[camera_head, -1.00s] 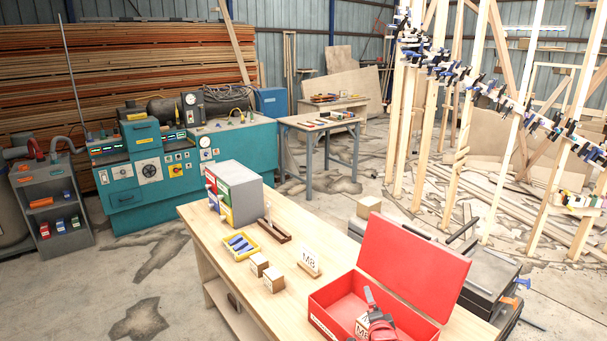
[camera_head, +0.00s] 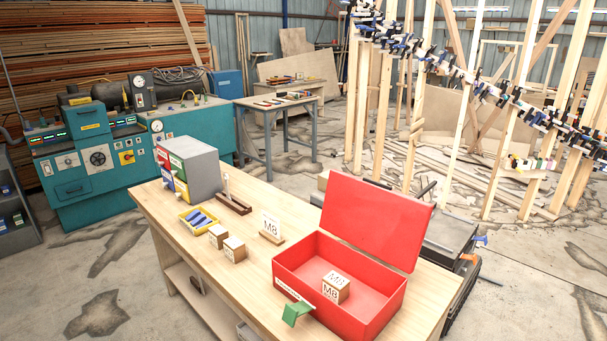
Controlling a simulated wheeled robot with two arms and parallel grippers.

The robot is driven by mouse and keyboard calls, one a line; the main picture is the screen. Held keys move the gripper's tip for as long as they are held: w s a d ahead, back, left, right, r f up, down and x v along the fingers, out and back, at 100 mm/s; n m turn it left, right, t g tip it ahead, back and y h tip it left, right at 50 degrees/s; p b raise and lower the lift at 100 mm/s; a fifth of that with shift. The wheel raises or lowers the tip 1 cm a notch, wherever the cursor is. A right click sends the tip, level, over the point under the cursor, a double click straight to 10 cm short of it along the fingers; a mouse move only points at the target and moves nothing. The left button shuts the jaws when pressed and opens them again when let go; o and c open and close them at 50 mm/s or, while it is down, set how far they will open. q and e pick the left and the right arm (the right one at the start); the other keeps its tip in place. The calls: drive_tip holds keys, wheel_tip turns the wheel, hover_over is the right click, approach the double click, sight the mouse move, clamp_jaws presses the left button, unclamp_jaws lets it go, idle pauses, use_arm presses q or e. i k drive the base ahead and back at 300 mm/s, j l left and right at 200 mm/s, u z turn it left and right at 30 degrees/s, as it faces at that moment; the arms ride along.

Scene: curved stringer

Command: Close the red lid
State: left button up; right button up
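The red lid (camera_head: 374,221) belongs to a red metal box (camera_head: 359,322) on the wooden workbench. The lid stands open, raised at the box's back edge and leaning slightly back. The box's inside is exposed, and a small cardboard block marked M8 (camera_head: 336,288) sits in it. A small green piece (camera_head: 296,313) shows at the box's front wall; I cannot tell what it is part of. Neither of my grippers shows in the head view.
The workbench (camera_head: 237,279) also holds an M8 sign (camera_head: 271,228), small cardboard boxes (camera_head: 233,249), a yellow tray (camera_head: 186,225) and a grey drawer cabinet (camera_head: 202,167). A dark case (camera_head: 452,241) stands behind the bench. Space above the red box is clear.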

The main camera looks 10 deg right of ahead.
sight(389, 226)
drive_tip(key=l+u, duration=0.1)
drive_tip(key=l, duration=0.3)
drive_tip(key=k+l+u, duration=0.1)
drive_tip(key=l, duration=0.25)
drive_tip(key=k+l, duration=0.15)
drive_tip(key=l, duration=0.25)
drive_tip(key=i+l+u, duration=0.2)
drive_tip(key=l+u, duration=0.2)
drive_tip(key=l, duration=0.55)
drive_tip(key=i+l+u, duration=0.1)
drive_tip(key=l+u, duration=0.35)
drive_tip(key=l, duration=0.5)
drive_tip(key=k+l+u, duration=0.1)
drive_tip(key=l+u, duration=0.3)
drive_tip(key=l, duration=0.55)
drive_tip(key=l+u, duration=0.35)
drive_tip(key=l, duration=0.5)
drive_tip(key=k+l+u, duration=0.1)
drive_tip(key=l+u, duration=0.2)
drive_tip(key=l, duration=0.55)
drive_tip(key=k+l+u, duration=0.1)
drive_tip(key=l, duration=0.3)
drive_tip(key=k+l, duration=0.1)
drive_tip(key=l, duration=0.25)
drive_tip(key=k, duration=0.1)
drive_tip(key=l+u, duration=0.05)
